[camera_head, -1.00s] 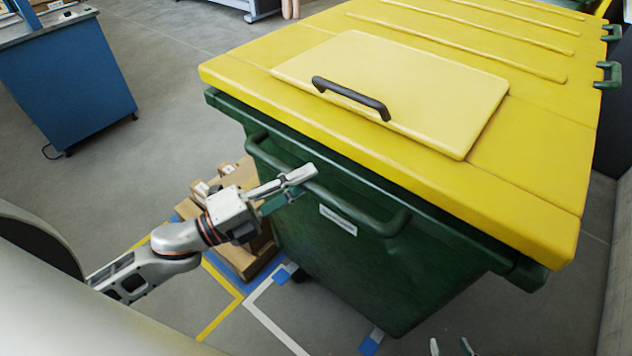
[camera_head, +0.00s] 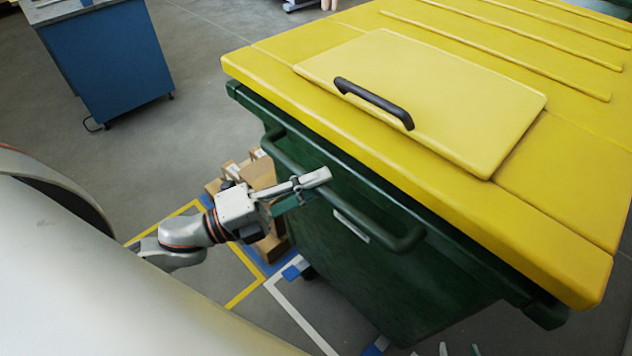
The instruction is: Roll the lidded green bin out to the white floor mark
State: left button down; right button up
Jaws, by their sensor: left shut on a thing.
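The green bin (camera_head: 390,290) stands upright with its yellow lid (camera_head: 545,190) closed. A dark green bar handle (camera_head: 375,230) runs along its near side. My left gripper (camera_head: 308,186) is shut on the left part of this handle. A white line with a corner (camera_head: 305,327), edged by blue patches, lies on the floor at the bin's lower left; the bin hides part of the floor there. Two fingertips of my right gripper (camera_head: 459,349) show at the bottom edge, spread apart and empty, below the bin's near side.
Cardboard boxes (camera_head: 258,172) stand on a blue base behind my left gripper, beside the bin. A yellow floor line (camera_head: 243,293) borders them. A blue cabinet (camera_head: 105,60) stands at the upper left. Grey floor between cabinet and boxes is clear.

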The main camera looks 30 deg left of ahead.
pick_arm(q)
jog(key=c, duration=1.9)
grip_release()
jog(key=shift+w, duration=0.1)
jog(key=shift+a, duration=0.1)
jog(key=v, duration=1.2)
jog(key=shift+f, duration=0.1)
jog(key=w+a+f+n+t+y, duration=0.1)
jog(key=w+f+n+y, duration=0.2)
jog(key=f+n+y, duration=0.35)
jog(key=w+a+f+n+y, duration=0.2)
jog(key=w+f+n+y, duration=0.15)
jog(key=f+n, duration=0.6)
jog(key=s+d+f+n+g, duration=0.2)
jog(key=d+f+n, duration=0.1)
jog(key=f, duration=0.4)
jog(key=s+d+f+n+g+y, duration=0.1)
jog(key=s+d+f+n+g, duration=0.1)
jog(key=d+f+n, duration=0.2)
notch_tip(320, 180, down, 4)
jog(key=shift+d+f+g, duration=0.25)
jog(key=shift+d+g, duration=0.15)
jog(key=shift+d, duration=0.6)
